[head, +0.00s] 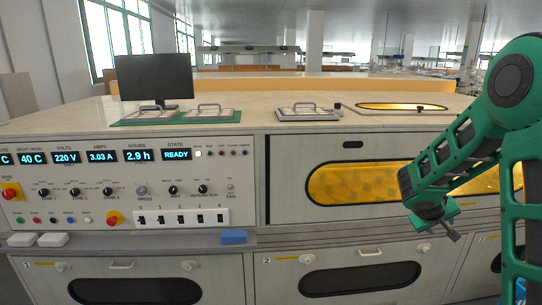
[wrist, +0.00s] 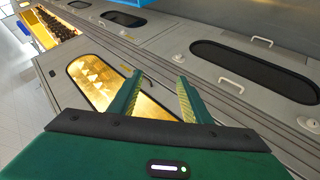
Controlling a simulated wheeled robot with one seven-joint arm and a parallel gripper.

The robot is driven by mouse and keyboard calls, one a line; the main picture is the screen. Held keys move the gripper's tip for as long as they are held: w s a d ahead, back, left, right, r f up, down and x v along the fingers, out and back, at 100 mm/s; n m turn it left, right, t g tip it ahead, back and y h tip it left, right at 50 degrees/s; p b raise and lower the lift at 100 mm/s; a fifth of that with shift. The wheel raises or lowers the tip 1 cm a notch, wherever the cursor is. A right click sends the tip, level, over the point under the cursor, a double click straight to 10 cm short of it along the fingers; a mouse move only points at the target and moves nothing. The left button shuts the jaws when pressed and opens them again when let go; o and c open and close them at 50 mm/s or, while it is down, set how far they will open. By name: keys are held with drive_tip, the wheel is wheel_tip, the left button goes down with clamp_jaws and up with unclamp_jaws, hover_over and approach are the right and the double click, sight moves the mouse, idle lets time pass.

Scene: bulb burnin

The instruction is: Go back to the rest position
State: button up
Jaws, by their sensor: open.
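My gripper (head: 452,228) hangs at the right of the head view, in front of the machine's front face. It also shows in the wrist view (wrist: 160,80), where its two green fingers stand apart with nothing between them. The burn-in machine (head: 252,185) fills the head view. Its panel displays (head: 108,157) read 40 C, 220 V, 3.03 A, 2.9 h and READY. An amber-lit window (head: 360,183) lies behind and left of my gripper, and shows in the wrist view (wrist: 90,80). I see no contact between my gripper and the machine.
Lower drawers with dark windows (head: 360,279) and handles (head: 370,252) line the front. A blue block (head: 233,236) and white pads (head: 53,240) lie on the narrow ledge. A monitor (head: 155,78) and trays (head: 307,112) stand on top.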

drive_tip(key=s+a+r+m+g+y, duration=0.2)
drive_tip(key=s+a, duration=0.2)
drive_tip(key=s, duration=0.9)
drive_tip(key=s+a+r+m+g+y, duration=0.2)
drive_tip(key=s+a+y, duration=0.1)
drive_tip(key=s, duration=1)
drive_tip(key=s+a+r+m+g+y, duration=0.1)
drive_tip(key=s+a, duration=0.5)
drive_tip(key=s, duration=0.8)
drive_tip(key=shift+r+m+g+y, duration=0.4)
drive_tip(key=shift+r+m+y, duration=0.35)
drive_tip(key=shift+y, duration=0.35)
drive_tip(key=shift+f, duration=0.1)
drive_tip(key=shift+w+f, duration=0.2)
drive_tip(key=shift+w, duration=0.35)
